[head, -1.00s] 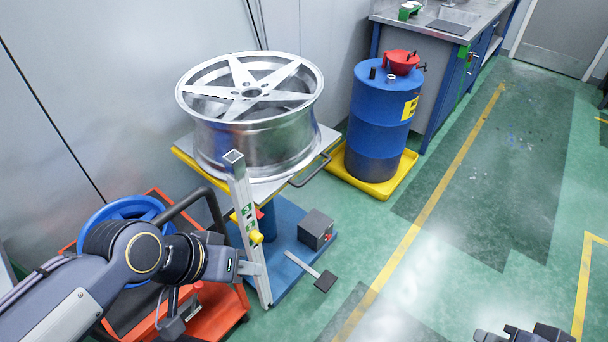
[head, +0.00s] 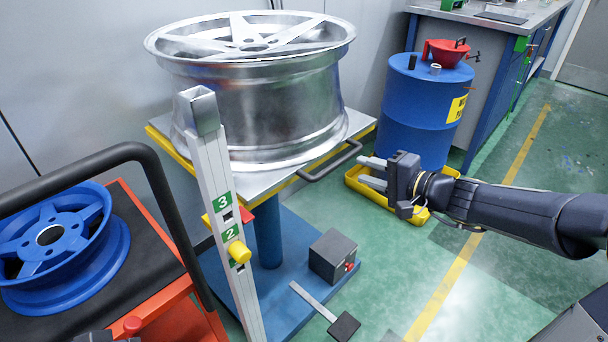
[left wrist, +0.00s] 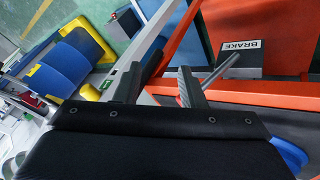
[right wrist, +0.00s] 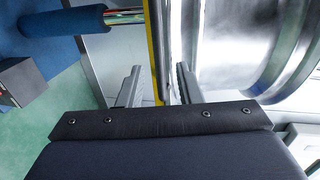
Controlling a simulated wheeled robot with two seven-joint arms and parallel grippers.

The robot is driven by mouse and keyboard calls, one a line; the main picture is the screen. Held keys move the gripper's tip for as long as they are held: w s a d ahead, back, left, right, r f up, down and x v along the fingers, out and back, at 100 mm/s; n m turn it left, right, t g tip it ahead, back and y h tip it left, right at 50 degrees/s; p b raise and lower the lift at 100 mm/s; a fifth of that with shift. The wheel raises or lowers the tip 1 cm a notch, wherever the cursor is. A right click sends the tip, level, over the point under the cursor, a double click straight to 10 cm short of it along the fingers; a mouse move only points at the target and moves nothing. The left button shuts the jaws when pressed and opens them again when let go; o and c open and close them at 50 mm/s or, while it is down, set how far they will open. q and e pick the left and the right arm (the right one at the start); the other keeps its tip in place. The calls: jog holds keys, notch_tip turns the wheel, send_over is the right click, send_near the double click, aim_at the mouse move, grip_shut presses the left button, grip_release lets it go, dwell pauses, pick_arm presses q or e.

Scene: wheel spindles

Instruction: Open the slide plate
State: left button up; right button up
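The slide plate seems to be the grey metal plate (head: 330,143) under the large silver wheel, with a dark handle (head: 333,163) on its front right edge. Its yellow-edged side (right wrist: 156,40) shows in the right wrist view. My right gripper (head: 366,172) is open and empty, fingers pointing left just right of the handle; contact cannot be told. In the right wrist view its fingers (right wrist: 157,86) are apart, with the yellow strip beyond them. My left gripper (left wrist: 160,84) is open and empty near the red cart; only a dark bit shows at the head view's bottom left.
The silver wheel (head: 270,100) rests on the plate. A numbered post (head: 222,200) with a yellow knob stands before it. A red cart (head: 185,318) carries a blue wheel (head: 60,240). A blue drum (head: 425,105) stands behind my right gripper. Green floor is open at the right.

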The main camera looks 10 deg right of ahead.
aim_at(340, 159)
jog(key=b+x, duration=0.1)
jog(key=x, duration=0.7)
jog(key=shift+w+f, duration=0.2)
jog(key=shift+w, duration=0.25)
grip_shut()
